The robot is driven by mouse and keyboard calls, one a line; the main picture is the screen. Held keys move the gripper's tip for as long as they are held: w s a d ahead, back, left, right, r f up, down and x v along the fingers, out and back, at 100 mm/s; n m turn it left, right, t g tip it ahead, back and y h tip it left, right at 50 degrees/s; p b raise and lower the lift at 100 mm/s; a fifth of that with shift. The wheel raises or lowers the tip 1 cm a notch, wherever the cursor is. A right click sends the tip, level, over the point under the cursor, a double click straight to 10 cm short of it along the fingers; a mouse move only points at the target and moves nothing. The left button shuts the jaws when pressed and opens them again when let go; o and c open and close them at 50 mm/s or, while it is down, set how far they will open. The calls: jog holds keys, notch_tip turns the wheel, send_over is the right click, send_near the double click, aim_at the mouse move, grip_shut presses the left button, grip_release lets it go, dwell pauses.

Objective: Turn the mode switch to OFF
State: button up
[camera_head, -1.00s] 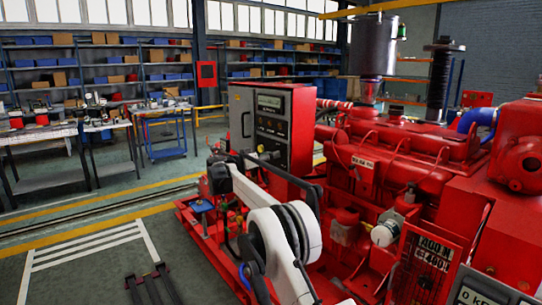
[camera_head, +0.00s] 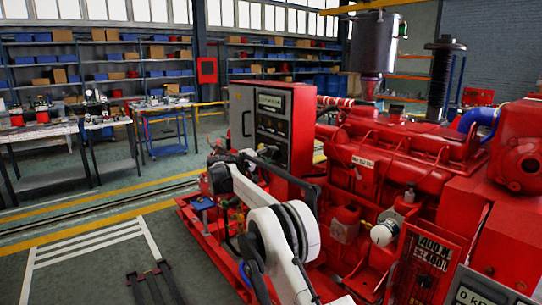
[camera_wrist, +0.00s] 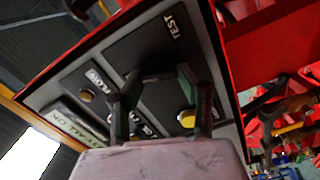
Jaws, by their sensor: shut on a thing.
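The grey control panel (camera_head: 270,125) stands on the red pumpset, with its dark face to the right. In the wrist view, the panel face (camera_wrist: 60,85) fills the middle, tilted, with a TEST label (camera_wrist: 174,25) above the fingertips. My gripper (camera_wrist: 158,76) reaches to this face, its two dark fingers shut on a small dark thing between their tips. It appears to be the mode switch, mostly hidden, so its pointing direction cannot be read. In the head view my arm runs up to the panel's lower part, and the fingers cannot be made out.
Brass-coloured round parts (camera_wrist: 187,118) sit on the panel near the fingers. The red engine (camera_head: 400,160) fills the right side. Workbenches (camera_head: 60,135) and shelves (camera_head: 110,70) stand far behind. The floor at left is mostly clear.

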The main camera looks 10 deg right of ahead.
jog(key=shift+f+n, duration=0.1)
jog(key=shift+n, duration=1.5)
jog(key=o, duration=1.1)
jog(key=shift+o, duration=0.2)
jog(key=v, duration=1.2)
